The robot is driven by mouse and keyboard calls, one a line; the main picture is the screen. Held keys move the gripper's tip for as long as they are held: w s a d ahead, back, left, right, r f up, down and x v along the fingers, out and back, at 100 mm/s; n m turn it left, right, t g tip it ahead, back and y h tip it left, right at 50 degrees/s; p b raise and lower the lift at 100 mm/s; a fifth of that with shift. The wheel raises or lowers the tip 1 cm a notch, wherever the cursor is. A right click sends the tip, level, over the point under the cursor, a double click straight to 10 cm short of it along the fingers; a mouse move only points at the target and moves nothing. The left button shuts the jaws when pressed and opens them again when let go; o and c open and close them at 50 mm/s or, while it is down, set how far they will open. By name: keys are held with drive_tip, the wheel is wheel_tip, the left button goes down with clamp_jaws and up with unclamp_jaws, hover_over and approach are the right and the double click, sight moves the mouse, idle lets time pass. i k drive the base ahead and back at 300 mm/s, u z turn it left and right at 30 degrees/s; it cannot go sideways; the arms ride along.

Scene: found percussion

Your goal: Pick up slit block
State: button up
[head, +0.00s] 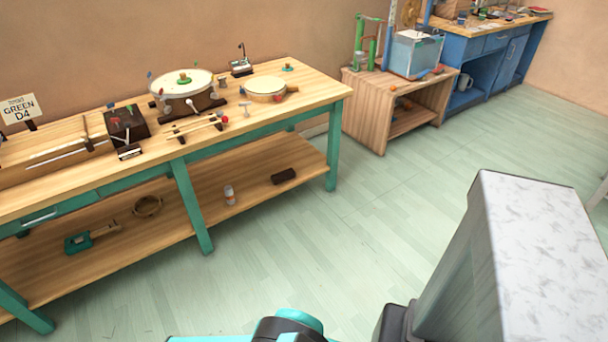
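Two dark blocks could be the slit block, and no slit is clear on either at this size. One is a small dark brown block (283,176) lying on the lower shelf of the green-legged workbench, near its right end. The other is a larger dark brown box (126,127) on the bench top, left of the drum, with small coloured pieces on it. My gripper is not in view.
The workbench (318,91) holds a drum (182,82), a tambourine-like round (265,88), sticks and a "GREEN D4" sign (19,109). A small can (229,194) stands on the lower shelf. A wooden stand (368,110) is at its right. The floor (330,250) in front is clear.

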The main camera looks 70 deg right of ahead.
sight(279, 177)
drive_tip(key=z, duration=0.75)
drive_tip(key=i, duration=0.95)
drive_tip(key=z, duration=0.05)
drive_tip(key=k, duration=0.95)
drive_tip(key=u, duration=0.25)
drive_tip(key=i, duration=0.15)
drive_tip(key=z, duration=0.1)
